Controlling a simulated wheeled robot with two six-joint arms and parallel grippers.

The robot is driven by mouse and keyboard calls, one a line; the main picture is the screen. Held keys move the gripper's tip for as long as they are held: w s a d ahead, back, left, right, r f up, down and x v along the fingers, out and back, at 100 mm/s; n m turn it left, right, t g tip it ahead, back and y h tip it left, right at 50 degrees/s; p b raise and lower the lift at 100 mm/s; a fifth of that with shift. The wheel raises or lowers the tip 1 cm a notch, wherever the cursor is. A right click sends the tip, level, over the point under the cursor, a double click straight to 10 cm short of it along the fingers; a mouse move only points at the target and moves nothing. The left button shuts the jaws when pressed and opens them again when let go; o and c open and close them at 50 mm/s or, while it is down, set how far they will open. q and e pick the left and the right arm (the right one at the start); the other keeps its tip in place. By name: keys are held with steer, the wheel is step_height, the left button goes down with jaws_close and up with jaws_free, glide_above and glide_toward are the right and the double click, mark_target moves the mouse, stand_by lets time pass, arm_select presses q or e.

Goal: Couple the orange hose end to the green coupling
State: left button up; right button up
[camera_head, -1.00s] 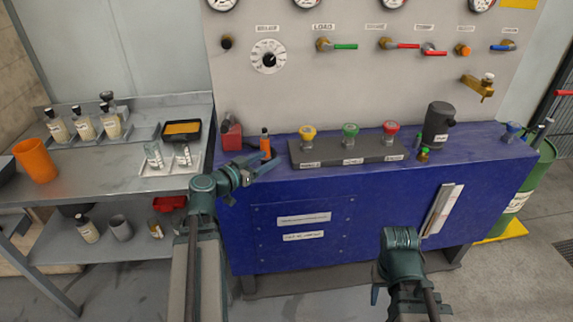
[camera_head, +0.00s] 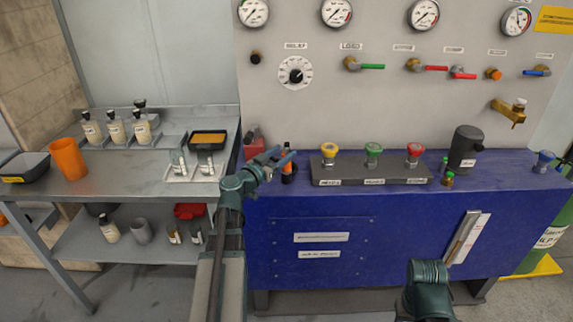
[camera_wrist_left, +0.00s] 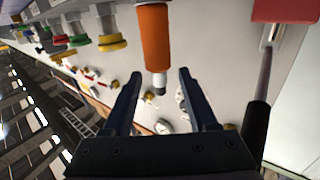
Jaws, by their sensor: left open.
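The orange hose end (camera_head: 287,152) stands upright at the left of the blue bench top, beside a red object. In the left wrist view the orange hose end (camera_wrist_left: 155,38) lies just beyond the fingertips, roughly in line with the gap, with its dark tip pointing toward it. My left gripper (camera_head: 281,158) is open and empty, partly covering the hose end in the head view; its fingers show in the wrist view (camera_wrist_left: 160,76). The green coupling (camera_head: 373,152) is the middle one on a dark block, between yellow (camera_head: 329,152) and red (camera_head: 415,151) couplings. My right gripper's fingers are hidden.
A dark cylinder (camera_head: 465,146) stands right of the coupling block (camera_head: 345,173). A panel with gauges and valves rises behind. At left, a grey table (camera_head: 118,175) holds bottles, an orange cup (camera_head: 68,158) and trays.

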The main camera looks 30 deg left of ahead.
arm_select(q)
steer(key=shift+w, duration=0.25)
steer(key=w, duration=0.5)
steer(key=shift+w+d, duration=0.1)
steer(key=shift+d, duration=0.1)
jaws_close()
stand_by(1.2)
